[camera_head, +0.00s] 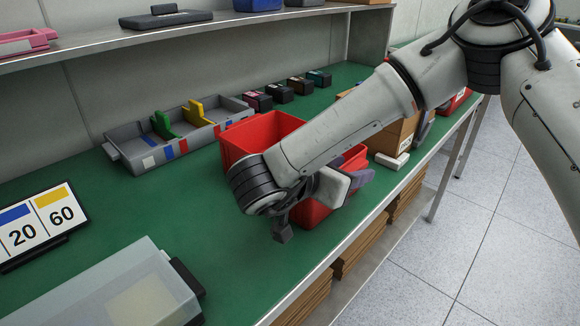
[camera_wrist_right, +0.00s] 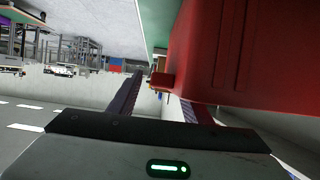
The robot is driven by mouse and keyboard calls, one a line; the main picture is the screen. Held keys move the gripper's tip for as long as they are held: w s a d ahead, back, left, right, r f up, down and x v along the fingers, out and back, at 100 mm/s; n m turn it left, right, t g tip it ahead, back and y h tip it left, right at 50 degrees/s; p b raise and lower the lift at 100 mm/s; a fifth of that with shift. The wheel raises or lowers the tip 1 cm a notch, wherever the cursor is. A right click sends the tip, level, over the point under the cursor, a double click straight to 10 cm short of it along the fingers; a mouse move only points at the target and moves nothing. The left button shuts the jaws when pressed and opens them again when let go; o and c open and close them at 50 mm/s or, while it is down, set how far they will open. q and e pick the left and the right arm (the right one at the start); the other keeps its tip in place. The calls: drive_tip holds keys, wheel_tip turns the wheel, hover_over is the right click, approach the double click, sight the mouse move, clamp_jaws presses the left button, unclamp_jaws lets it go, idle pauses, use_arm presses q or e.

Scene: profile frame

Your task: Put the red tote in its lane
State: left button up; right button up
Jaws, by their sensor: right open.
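The red tote (camera_head: 255,132) stands on the green worktop, partly hidden behind my right forearm and wrist. My right gripper (camera_head: 318,207) is open at the tote's near side, close to the bench's front edge. In the right wrist view the tote's red wall (camera_wrist_right: 240,55) fills the upper right. A small red projection (camera_wrist_right: 161,80) of it shows between the open fingers of the gripper (camera_wrist_right: 160,92); I cannot tell whether they touch it. The grey frame (camera_head: 130,157) with green and yellow dividers and blue, red and white marks lies behind the tote. My left gripper is out of view.
A sign (camera_head: 40,228) reading 20 and 60 and a translucent box (camera_head: 110,285) are at the front left. Several small dark blocks (camera_head: 280,92) line the back. Cardboard boxes and a white item (camera_head: 392,160) are on the right. A shelf (camera_head: 90,52) overhangs the back.

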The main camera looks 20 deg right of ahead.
clamp_jaws()
drive_tip(key=shift+r, duration=0.1)
